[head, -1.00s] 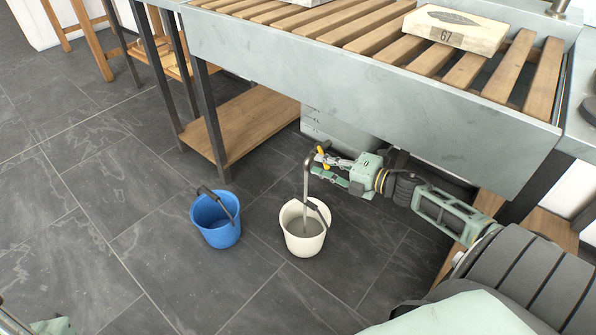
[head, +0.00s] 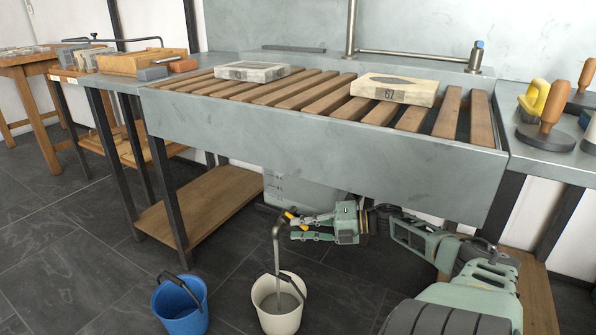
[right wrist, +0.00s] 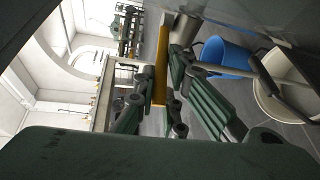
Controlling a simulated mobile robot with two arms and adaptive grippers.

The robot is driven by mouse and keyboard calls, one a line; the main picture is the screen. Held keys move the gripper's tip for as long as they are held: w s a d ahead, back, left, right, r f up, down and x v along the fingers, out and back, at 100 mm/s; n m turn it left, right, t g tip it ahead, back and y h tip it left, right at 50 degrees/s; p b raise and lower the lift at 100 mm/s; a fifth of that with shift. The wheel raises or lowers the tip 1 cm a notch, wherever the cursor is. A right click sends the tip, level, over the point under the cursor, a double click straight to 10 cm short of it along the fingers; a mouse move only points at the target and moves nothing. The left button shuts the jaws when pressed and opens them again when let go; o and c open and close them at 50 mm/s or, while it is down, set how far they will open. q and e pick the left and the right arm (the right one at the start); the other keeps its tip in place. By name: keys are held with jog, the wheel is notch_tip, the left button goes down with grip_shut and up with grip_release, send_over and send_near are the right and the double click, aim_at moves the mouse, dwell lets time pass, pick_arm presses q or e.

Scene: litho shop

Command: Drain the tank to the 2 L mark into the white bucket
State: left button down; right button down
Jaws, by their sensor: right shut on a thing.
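The grey tank (head: 325,196) sits under the sink with faint marks on its front. Its liquid level cannot be read. Its tap has a yellow lever (head: 291,216), which also shows in the right wrist view (right wrist: 161,65). My right gripper (head: 292,228) is shut on this lever; its fingers lie on both sides of it. A grey stream (head: 277,260) runs from the spout down into the white bucket (head: 279,322), which stands upright on the floor with grey liquid inside. The white bucket also shows in the right wrist view (right wrist: 262,103). My left gripper is out of view.
A blue bucket (head: 181,322) stands left of the white one, a gap between them. The metal sink (head: 330,150) with wooden slats hangs above my right arm and carries two stones, one marked 67 (head: 395,90). Table legs and a low wooden shelf (head: 200,207) stand to the left.

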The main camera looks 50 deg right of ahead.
jog(key=shift+f, duration=0.15)
jog(key=c, duration=1.9)
grip_release()
jog(key=shift+o, duration=0.5)
